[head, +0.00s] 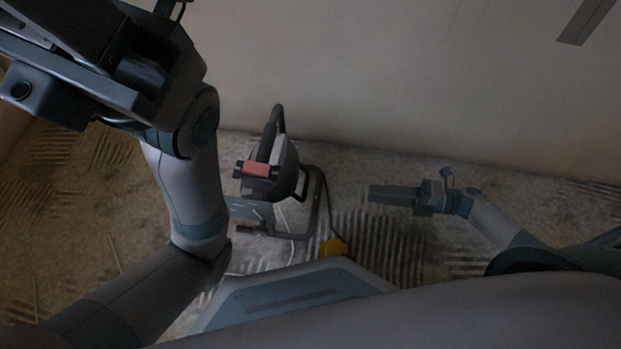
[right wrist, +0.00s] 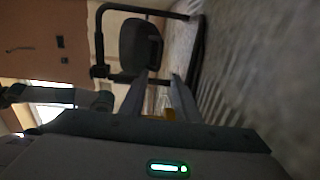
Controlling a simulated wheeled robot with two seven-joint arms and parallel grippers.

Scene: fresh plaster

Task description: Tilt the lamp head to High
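The work lamp stands on the floor near the wall, left of centre in the head view. Its dark lamp head (head: 287,168) sits in a tubular stand (head: 316,205), with a red grip or knob (head: 256,169) on its near side. A small grey plate (head: 250,210) is below it; any markings are too small to read. The lamp head also shows in the right wrist view (right wrist: 141,46), beyond the fingers. My right gripper (head: 372,194) is right of the lamp, apart from it; its fingers (right wrist: 158,95) are open and empty. My left gripper (head: 75,30) is raised at the upper left, its fingers unclear.
A pale wall (head: 400,80) rises behind the lamp. A yellow block (head: 334,247) with a cable lies by the stand's foot. The ridged floor (head: 390,245) between lamp and right arm is otherwise clear. A grey strip (head: 586,20) is on the wall.

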